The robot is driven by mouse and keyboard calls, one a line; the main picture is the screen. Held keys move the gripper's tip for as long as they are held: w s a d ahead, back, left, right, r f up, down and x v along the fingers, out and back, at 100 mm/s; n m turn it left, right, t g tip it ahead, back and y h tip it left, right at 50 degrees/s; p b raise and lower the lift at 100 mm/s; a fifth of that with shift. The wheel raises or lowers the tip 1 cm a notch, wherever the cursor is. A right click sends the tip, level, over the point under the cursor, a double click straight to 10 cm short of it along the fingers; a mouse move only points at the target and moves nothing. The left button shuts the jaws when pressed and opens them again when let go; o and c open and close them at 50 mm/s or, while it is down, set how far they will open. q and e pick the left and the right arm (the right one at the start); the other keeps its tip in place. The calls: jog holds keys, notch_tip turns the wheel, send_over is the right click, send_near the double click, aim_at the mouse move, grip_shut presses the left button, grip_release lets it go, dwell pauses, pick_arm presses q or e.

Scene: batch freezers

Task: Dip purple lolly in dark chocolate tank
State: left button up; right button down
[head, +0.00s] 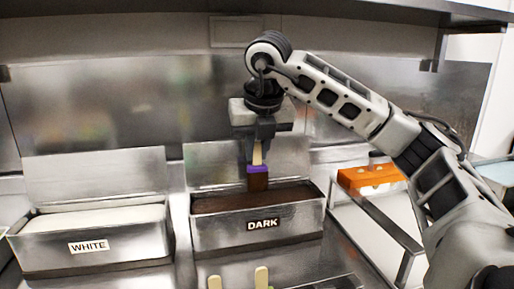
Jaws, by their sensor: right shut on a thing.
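My right gripper (258,145) is shut on the wooden stick of the purple lolly (257,170). It holds the lolly upright, stick up, over the tank labelled DARK (290,232). A purple band shows at the lolly's top, and its lower part is dark brown. The lolly's lower end is at or just above the dark chocolate (285,198); I cannot tell if they touch. My left gripper is not in view.
A tank labelled WHITE (130,255) stands to the left. Both tanks have raised metal lids behind them. An orange block (370,178) lies to the right near a metal rail (385,225). Two pale lolly sticks (262,278) stand up at the front edge.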

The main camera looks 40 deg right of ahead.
dwell(0.6)
notch_tip(320, 180, up, 5)
jog(key=p, duration=0.4)
